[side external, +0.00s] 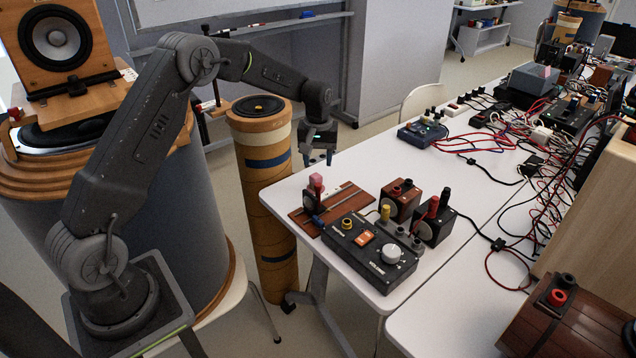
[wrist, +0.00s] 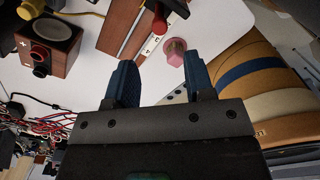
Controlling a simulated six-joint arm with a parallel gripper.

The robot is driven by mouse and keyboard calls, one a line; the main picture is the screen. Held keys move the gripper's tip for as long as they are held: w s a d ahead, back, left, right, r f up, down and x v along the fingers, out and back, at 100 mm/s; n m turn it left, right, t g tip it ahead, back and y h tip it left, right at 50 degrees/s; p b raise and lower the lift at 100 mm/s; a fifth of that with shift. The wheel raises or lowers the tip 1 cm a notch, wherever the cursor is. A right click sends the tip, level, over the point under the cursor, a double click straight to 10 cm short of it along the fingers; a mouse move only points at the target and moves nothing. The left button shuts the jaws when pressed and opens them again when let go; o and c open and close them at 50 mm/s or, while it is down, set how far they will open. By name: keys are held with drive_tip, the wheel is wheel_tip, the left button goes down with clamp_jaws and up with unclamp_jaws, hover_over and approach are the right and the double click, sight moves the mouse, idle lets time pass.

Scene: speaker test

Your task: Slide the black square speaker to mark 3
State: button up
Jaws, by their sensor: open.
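A small dark cube (side external: 433,225) with red and black terminals stands near the table's right side, behind the control box; it may be the black square speaker, but its front is turned away. A brown board (side external: 302,222) with a pale scale strip lies at the table's left; the strip (wrist: 150,46) also shows in the wrist view, its marks too small to read. My gripper (side external: 320,158) hangs above the table's far left corner, apart from everything. In the wrist view my gripper (wrist: 160,82) is open and empty, with a pink-topped piece (wrist: 174,52) just beyond the fingertips.
A black control box (side external: 370,252) with a white knob stands in front of the board. A tall cardboard tube (side external: 268,190) stands beside the table's left edge. Tangled cables (side external: 560,115) cover the far right.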

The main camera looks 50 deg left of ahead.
sight(318, 184)
wheel_tip(318, 184, down, 8)
drive_tip(key=shift+f, duration=0.2)
clamp_jaws()
idle(0.5)
